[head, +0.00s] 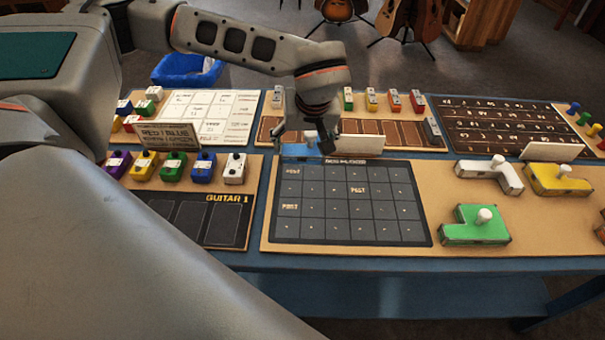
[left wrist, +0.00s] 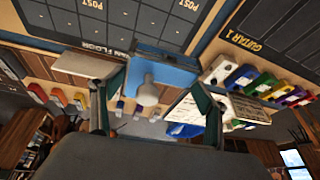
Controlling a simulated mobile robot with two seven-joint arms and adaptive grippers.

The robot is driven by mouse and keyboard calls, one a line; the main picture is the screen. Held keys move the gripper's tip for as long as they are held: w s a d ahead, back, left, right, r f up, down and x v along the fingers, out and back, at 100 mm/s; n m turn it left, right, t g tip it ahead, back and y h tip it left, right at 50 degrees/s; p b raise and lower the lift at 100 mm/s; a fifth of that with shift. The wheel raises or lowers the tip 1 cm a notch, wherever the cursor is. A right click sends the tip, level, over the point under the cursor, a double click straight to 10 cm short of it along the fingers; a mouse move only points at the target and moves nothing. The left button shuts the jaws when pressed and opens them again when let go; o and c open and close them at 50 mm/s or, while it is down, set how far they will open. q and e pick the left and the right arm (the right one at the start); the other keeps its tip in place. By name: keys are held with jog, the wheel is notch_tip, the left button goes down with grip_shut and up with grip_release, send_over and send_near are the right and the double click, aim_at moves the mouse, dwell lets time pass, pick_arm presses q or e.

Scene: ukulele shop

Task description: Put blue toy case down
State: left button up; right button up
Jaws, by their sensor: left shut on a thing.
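The blue toy case (head: 299,151) is at the back edge of the dark grid board (head: 340,215), near its back left corner. My left gripper (head: 318,143) comes down over it from behind and hides part of it. In the left wrist view, the blue case (left wrist: 172,74) shows with its white knob (left wrist: 148,92) between the two fingers, and the left gripper (left wrist: 160,103) is shut on it. I cannot tell whether the case touches the board. My right gripper is not in view.
Green (head: 475,226), white (head: 490,177) and yellow (head: 556,179) toy cases lie right of the grid. A white sign (head: 358,147) stands just behind the grid. Several coloured pedals stand on the left, by another sign (head: 165,136). The grid squares are empty.

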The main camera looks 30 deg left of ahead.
aim_at(307, 161)
pick_arm(q)
notch_tip(307, 161, down, 11)
jog(key=shift+f, duration=0.1)
dwell(0.4)
jog(key=shift+f, duration=0.1)
jog(key=o, duration=1.3)
jog(key=v, duration=1.1)
jog(key=shift+r, duration=0.2)
jog(key=shift+s+d+r, duration=0.15)
jog(key=shift+s+r, duration=0.05)
jog(key=shift+r, duration=0.2)
